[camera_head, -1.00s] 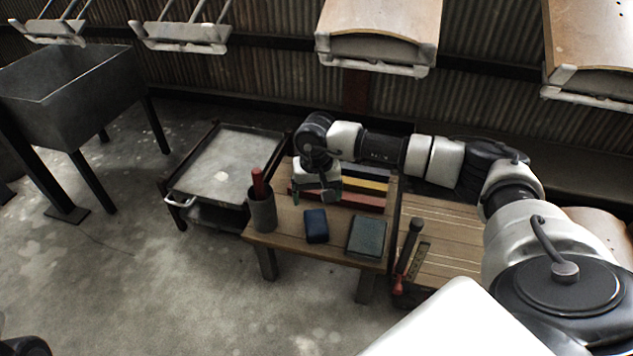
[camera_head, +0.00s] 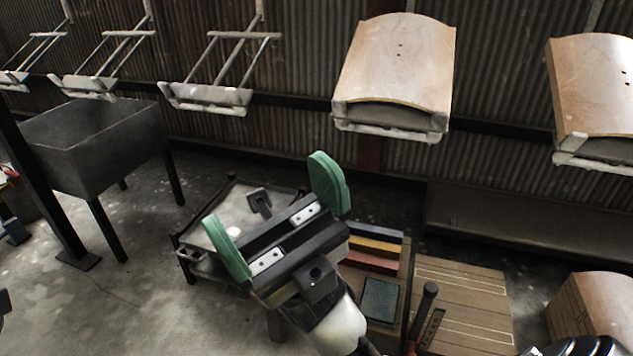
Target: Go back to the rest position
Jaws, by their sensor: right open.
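My right gripper (camera_head: 278,215) is large in the middle of the head view. Its two green finger pads stand wide apart with nothing between them. It is raised in front of the low cart and the small wooden table, and hides parts of both. My left gripper is not in view.
A low cart (camera_head: 189,254) stands behind my gripper. The small table holds colored bars (camera_head: 375,246) and a dark green book-like block (camera_head: 380,300). A hammer (camera_head: 424,308) lies to the right. A grey bin (camera_head: 95,145) stands left. Hangers (camera_head: 207,97) and curved wooden panels (camera_head: 398,65) hang above.

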